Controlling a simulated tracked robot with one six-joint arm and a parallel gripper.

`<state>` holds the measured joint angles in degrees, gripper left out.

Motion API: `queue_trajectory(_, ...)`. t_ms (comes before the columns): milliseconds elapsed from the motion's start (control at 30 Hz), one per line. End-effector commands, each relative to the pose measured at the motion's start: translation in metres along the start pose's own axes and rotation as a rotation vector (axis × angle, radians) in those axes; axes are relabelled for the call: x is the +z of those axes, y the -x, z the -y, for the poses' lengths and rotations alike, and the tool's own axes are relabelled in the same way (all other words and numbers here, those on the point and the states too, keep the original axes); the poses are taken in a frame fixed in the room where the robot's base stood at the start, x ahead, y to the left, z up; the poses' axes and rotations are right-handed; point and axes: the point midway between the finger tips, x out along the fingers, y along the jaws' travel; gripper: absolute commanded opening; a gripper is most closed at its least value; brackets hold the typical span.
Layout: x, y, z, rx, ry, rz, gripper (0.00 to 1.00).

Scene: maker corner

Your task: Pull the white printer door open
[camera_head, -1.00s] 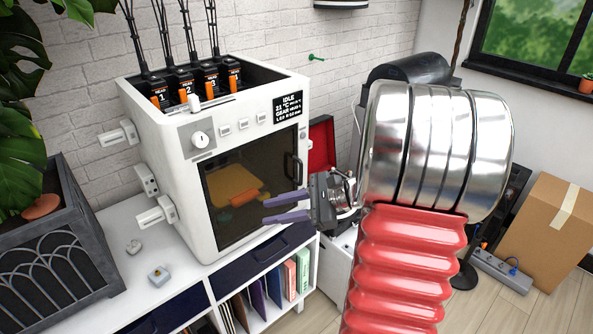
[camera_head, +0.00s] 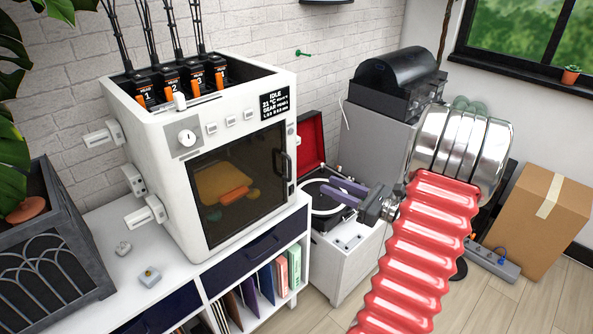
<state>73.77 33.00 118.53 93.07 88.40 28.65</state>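The white printer (camera_head: 165,185) stands on the white shelf unit at left. Its door (camera_head: 215,225), a dark see-through panel, is shut flush with the front. A dark upright handle (camera_head: 285,164) sits at the door's right edge. An orange object and a tan plate show dimly behind the panel. My gripper (camera_head: 328,187) has two purple fingers pointing left toward the printer. They look parted, with nothing between them. It is to the right of the handle and a little lower in the picture, apart from it.
A record player (camera_head: 340,240) with a raised red lid (camera_head: 311,146) stands right of the printer, behind my gripper. A black-topped machine (camera_head: 400,85) stands behind it. A cardboard box (camera_head: 540,220) and a power strip (camera_head: 492,262) are on the floor at right.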

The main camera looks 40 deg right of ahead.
Motion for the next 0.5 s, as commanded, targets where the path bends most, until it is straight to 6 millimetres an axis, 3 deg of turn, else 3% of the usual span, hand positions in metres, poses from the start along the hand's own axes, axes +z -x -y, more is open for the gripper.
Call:
queue_trajectory(233, 0.000, -0.016, -0.001, 0.003, 0.001, -0.001, 0.29)
queue_trajectory(500, 0.000, -0.055, -0.001, 0.005, 0.001, 0.000, 0.29)
